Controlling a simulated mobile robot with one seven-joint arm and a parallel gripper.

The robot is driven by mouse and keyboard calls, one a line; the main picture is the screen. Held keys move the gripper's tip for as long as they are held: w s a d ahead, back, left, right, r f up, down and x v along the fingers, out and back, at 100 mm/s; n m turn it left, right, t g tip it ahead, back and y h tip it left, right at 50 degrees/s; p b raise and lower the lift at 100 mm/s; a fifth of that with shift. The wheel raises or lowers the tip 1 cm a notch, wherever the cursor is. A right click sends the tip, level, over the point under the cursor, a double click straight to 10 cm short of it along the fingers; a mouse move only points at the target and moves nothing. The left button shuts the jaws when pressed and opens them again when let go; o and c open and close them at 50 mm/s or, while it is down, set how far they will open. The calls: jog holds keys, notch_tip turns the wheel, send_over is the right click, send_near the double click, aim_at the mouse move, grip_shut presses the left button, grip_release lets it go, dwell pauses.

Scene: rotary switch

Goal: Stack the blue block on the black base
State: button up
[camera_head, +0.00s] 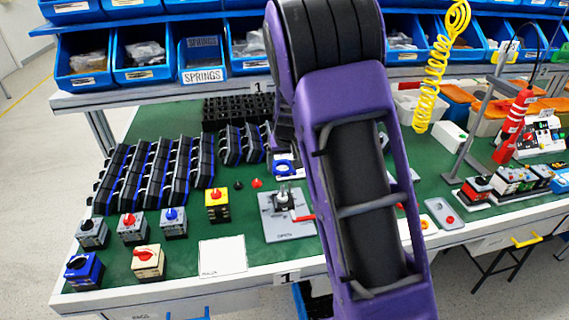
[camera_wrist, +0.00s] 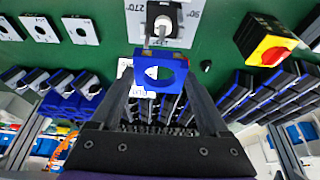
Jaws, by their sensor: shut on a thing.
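The blue block (camera_wrist: 160,80) is a square blue frame with a round opening, held between the fingertips of my gripper (camera_wrist: 159,74) in the wrist view. In the head view the blue block (camera_head: 283,168) shows left of my purple arm, above and behind the grey fixture plate (camera_head: 275,226). The black base (camera_wrist: 163,26) has a pale top and stands just beyond the block in the wrist view, apart from it as far as I can see. In the head view the base (camera_head: 283,198) sits on the fixture plate. My arm hides much of the gripper there.
A yellow switch with a red knob (camera_head: 217,204) stands left of the fixture. More switches and a white sheet (camera_head: 222,256) lie at the front left. Racks of black and blue parts (camera_head: 150,172) fill the back left. A red screwdriver (camera_head: 513,125) hangs at the right.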

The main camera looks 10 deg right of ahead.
aim_at(283, 187)
jog(key=shift+f+b, duration=2.05)
jog(key=shift+f, duration=0.35)
jog(key=shift+f, duration=0.2)
jog(key=shift+f+b, duration=1.5)
jog(key=shift+f, duration=0.1)
jog(key=o, duration=1.2)
